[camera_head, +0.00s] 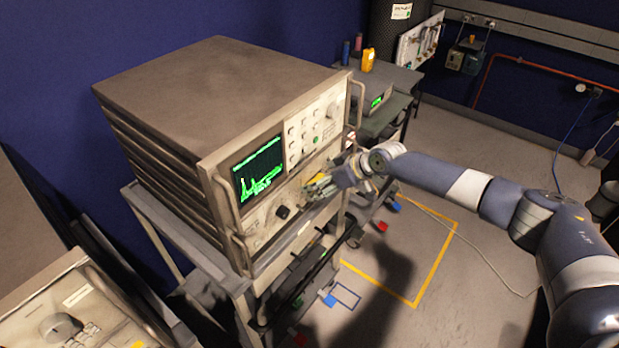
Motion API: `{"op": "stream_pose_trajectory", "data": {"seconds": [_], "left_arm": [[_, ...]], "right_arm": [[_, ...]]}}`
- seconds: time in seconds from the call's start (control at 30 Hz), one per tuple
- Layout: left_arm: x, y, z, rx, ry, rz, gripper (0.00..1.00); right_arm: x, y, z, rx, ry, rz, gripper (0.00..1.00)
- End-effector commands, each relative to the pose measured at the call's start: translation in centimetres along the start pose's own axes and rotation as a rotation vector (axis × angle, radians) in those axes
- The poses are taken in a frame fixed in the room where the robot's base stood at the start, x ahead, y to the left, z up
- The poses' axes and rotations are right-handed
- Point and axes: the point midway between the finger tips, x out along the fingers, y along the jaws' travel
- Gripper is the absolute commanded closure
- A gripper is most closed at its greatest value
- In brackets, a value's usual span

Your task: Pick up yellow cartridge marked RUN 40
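I cannot make out a cartridge with a readable RUN 40 mark. A small yellow patch (309,169) shows on the front panel of the large instrument (262,165), just above my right gripper; I cannot tell what it is. My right gripper (312,192) reaches in from the right and is close against the lower right part of that panel. Its fingers are small and dark against the panel, so I cannot tell whether they are open, shut or holding anything. My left gripper is not in view.
The instrument stands on a grey cart (190,245). A yellow upright object (368,60) stands on the bench behind, near small blue and red cylinders. Another instrument (85,310) is at lower left. The floor inside the yellow tape (436,262) is mostly clear.

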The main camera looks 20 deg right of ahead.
Motion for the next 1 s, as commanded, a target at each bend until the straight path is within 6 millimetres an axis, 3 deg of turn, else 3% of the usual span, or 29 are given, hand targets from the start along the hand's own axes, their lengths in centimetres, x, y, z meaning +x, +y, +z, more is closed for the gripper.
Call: {"op": "stream_pose_trajectory", "data": {"seconds": [0.33, 0.53, 1.0], "left_arm": [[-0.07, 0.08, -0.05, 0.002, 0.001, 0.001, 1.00], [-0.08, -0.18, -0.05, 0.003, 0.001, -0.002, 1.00], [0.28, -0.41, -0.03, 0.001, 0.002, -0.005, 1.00]], "right_arm": [[0.48, 0.04, -0.04, 0.000, 0.002, 0.001, 0.12], [0.48, 0.02, -0.04, 0.000, 0.001, 0.001, 0.58], [0.46, -0.04, -0.13, -0.001, 0.003, 0.000, 0.62]]}}
